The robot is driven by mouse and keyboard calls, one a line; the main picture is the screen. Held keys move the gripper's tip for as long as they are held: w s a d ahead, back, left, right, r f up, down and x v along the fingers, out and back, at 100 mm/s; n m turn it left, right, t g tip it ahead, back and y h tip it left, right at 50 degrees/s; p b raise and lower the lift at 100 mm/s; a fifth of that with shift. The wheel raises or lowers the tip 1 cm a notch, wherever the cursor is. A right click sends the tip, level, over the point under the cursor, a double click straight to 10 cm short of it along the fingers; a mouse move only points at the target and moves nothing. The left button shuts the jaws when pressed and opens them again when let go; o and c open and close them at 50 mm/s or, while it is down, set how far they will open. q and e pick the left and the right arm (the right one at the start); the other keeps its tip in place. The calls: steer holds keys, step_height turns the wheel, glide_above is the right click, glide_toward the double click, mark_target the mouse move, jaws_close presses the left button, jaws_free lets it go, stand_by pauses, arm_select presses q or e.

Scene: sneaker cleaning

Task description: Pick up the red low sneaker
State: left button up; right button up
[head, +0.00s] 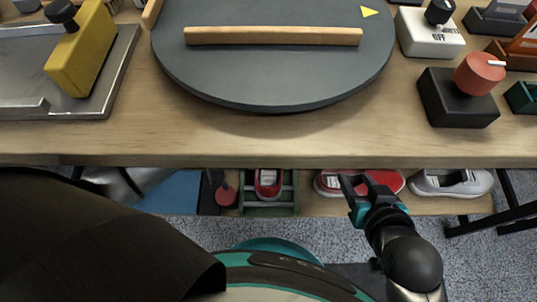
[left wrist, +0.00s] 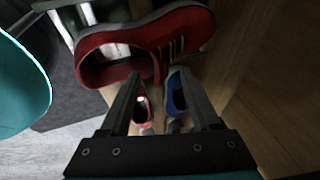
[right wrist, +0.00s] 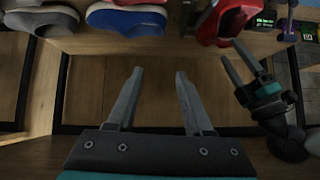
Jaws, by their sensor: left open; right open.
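A red sneaker (head: 391,180) with a pale toe lies on the low shelf under the table in the head view, partly hidden behind my right gripper (head: 357,184). A second red shoe (head: 268,184) sits in a green rack. In the left wrist view a red sneaker (left wrist: 150,38) lies close, just past the fingertips of my left gripper (left wrist: 160,75), which is open and empty. The right wrist view shows my open, empty right gripper (right wrist: 158,72), a red shoe (right wrist: 224,20) at the top, and the other gripper beside that shoe. I cannot tell whether they touch.
A grey shoe (head: 450,183) lies right of the red sneaker. A blue shoe (right wrist: 126,18) shows in the right wrist view. The tabletop edge (head: 270,160) overhangs the shelf. Above are a round grey turntable (head: 270,70), a yellow block (head: 80,48) and a red-knobbed box (head: 455,105).

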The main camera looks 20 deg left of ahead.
arm_select(q)
steer(key=shift+w+f+b, duration=0.2)
steer(key=shift+f+b, duration=0.45)
steer(key=shift+f, duration=0.2)
steer(key=shift+b+x, duration=0.55)
steer(key=shift+x, duration=0.25)
steer(key=shift+w+d+f, duration=0.1)
steer(key=shift+f, duration=0.05)
arm_select(e)
steer(key=shift+w+a+r+t+y, duration=0.15)
steer(key=shift+a+r+t+y, duration=0.25)
steer(key=shift+a+t, duration=0.45)
steer(key=shift+w+a+r+t+y, duration=0.15)
steer(key=shift+a+r+t+y, duration=0.2)
steer(key=shift+a+t+y, duration=0.35)
steer(key=shift+w+a+r+t+y, duration=0.15)
steer(key=shift+a+r+t+y, duration=0.2)
steer(key=shift+a+t, duration=0.55)
arm_select(q)
jaws_close()
arm_select(e)
steer(key=shift+d, duration=0.1)
